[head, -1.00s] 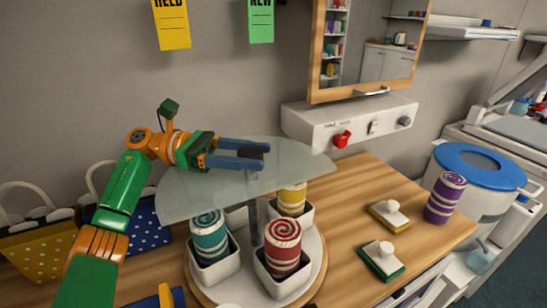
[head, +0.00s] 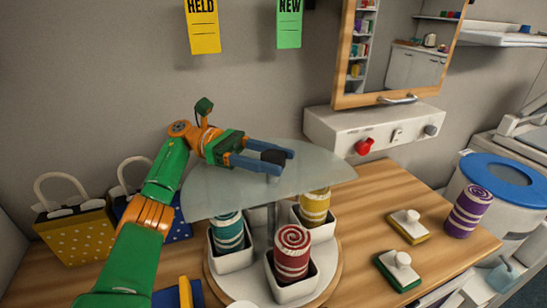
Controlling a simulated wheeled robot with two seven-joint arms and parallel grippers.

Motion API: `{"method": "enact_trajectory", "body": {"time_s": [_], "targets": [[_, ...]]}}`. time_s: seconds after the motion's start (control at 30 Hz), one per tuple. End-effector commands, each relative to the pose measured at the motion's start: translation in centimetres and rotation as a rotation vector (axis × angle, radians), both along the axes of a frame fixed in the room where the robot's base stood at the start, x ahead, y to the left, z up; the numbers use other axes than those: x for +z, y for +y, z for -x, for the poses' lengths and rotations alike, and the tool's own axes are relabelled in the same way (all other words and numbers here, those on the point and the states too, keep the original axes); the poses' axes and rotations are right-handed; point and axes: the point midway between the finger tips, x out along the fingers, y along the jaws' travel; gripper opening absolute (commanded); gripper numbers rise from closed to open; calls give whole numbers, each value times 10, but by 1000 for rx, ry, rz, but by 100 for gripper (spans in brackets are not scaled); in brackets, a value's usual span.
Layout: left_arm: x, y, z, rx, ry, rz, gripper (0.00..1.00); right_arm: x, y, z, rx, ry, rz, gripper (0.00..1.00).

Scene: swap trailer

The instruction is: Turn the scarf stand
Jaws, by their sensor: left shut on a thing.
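The scarf stand has a round white turntable (head: 309,301) on a wooden disc, a central post and a frosted glass top (head: 225,190). White square cups on it hold a teal rolled scarf (head: 229,232), a red one (head: 292,250) and a yellow one (head: 315,206). The glass partly hides the teal and yellow scarves and the stand's back. My left gripper (head: 280,157) is above the glass, shut on a dark knob (head: 272,157) on the glass top. Its fingers partly hide the knob. My right gripper is out of view.
A purple rolled scarf (head: 468,211) stands at the counter's right, near a blue-lidded bin (head: 500,182). Two sponge-like blocks (head: 408,226) (head: 397,270) lie right of the stand. Polka-dot bags (head: 77,236) stand behind left. A white wall box (head: 345,127) is behind right.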

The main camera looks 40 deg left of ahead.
Motion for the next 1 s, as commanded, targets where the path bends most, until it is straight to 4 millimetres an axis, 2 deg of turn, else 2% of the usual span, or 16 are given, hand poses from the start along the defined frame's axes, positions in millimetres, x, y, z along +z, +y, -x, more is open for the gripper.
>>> {"method": "enact_trajectory", "body": {"time_s": [0.1,0.13,0.23,0.57,0.77,0.87,1.0], "targets": [[0,0,0,0,0,0,0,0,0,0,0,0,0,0],[0,0,0,0,0,0,59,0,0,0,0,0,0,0],[0,0,0,0,0,0,86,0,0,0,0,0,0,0],[2,0,0,0,-2,0,86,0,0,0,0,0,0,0],[32,-1,2,-1,-7,-3,86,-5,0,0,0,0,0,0],[43,-9,14,-1,-5,-7,86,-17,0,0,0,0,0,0],[75,-22,35,-1,-8,-5,86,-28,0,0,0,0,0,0]]}}
